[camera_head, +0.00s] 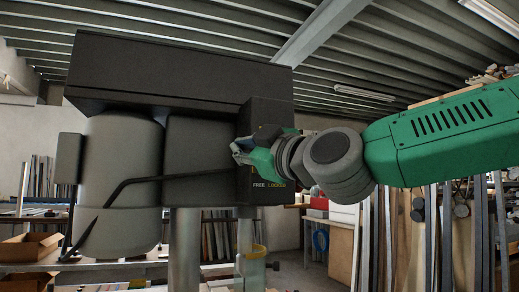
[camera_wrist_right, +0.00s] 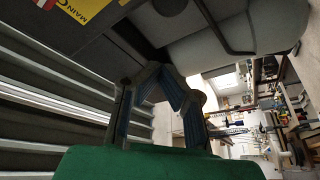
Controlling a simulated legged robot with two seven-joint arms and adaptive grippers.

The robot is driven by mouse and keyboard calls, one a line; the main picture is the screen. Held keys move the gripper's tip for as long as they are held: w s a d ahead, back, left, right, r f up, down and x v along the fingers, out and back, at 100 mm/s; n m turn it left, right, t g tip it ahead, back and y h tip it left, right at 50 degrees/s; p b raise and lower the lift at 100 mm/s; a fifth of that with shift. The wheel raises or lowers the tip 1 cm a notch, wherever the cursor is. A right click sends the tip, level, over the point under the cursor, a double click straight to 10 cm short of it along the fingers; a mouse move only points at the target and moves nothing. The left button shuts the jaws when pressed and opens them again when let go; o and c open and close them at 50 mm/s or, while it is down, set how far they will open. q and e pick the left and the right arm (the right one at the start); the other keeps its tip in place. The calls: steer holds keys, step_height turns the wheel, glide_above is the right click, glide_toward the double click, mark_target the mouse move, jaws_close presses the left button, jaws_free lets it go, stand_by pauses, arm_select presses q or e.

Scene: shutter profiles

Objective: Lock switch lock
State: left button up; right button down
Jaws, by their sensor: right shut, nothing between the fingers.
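The dark switch box (camera_head: 270,112) is on the right of the large grey machine (camera_head: 120,160). Its lower face carries the words FREE and LOCKED (camera_head: 268,185). The switch itself cannot be made out; my right gripper (camera_head: 238,150) covers that part of the box. The right gripper comes in from the right with its fingertips at the box face, and I cannot tell whether they touch it. In the right wrist view the fingers (camera_wrist_right: 160,68) meet at their tips, with nothing between them, close to a dark surface. My left gripper is not in view.
A yellow label (camera_wrist_right: 85,8) starting with MAIN shows in the wrist view. Grey posts (camera_head: 185,245) stand below. Long profiles (camera_head: 430,235) lean at the right, and a cardboard box (camera_head: 28,246) is at left.

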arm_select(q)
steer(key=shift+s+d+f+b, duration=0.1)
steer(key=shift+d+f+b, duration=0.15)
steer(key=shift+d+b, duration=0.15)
arm_select(e)
steer(key=w+d+f, duration=0.2)
steer(key=w+d, duration=0.1)
steer(key=d, duration=0.3)
steer(key=shift+d+f, duration=0.2)
steer(key=shift+f, duration=0.05)
